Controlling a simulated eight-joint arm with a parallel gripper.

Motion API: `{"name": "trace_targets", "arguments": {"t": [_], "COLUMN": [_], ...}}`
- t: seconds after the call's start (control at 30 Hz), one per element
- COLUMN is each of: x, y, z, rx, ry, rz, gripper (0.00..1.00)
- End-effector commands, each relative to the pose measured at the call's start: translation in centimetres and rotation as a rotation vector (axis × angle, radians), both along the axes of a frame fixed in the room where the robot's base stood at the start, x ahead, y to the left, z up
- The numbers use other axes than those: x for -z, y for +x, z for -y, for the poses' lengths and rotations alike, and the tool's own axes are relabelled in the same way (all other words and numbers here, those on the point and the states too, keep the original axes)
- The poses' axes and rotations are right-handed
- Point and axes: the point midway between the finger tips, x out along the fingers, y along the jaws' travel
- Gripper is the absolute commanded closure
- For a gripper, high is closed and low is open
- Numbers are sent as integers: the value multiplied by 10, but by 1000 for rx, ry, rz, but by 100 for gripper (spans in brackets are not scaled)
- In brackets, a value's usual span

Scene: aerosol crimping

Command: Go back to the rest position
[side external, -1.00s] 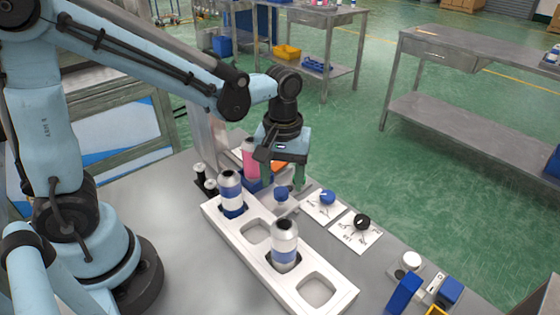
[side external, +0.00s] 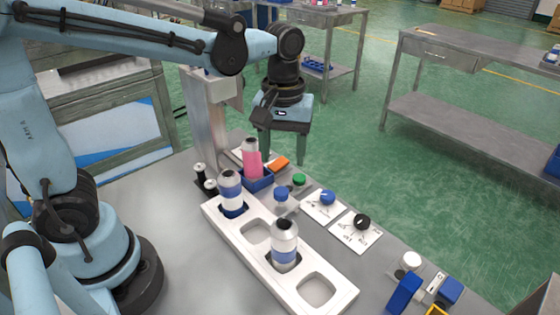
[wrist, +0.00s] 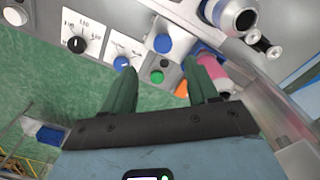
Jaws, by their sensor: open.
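My gripper (side external: 283,160) is open and empty, raised above the back of the workbench (side external: 150,210). Its two green fingers point down, and they also show apart in the wrist view (wrist: 163,70). A pink can (side external: 252,160) stands in a blue holder (side external: 258,184) just left of and below the gripper. A green button (side external: 299,180) lies below the fingers and shows in the wrist view (wrist: 157,77). No can is between the fingers.
A white tray (side external: 255,255) holds two blue-and-white cans (side external: 230,188) (side external: 284,240) and has two empty pockets. A blue knob (side external: 327,197) and a black knob (side external: 361,221) sit to the right. A grey column (side external: 205,115) stands behind the tray.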

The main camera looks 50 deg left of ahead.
Motion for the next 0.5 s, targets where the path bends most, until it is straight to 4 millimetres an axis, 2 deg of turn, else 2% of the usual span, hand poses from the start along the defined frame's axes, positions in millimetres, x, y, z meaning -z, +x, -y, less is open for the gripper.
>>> {"name": "trace_targets", "arguments": {"t": [0.5], "x": [68], "y": [1], "z": [-1], "rx": [-2], "ry": [2], "rz": [-1], "gripper": [41]}}
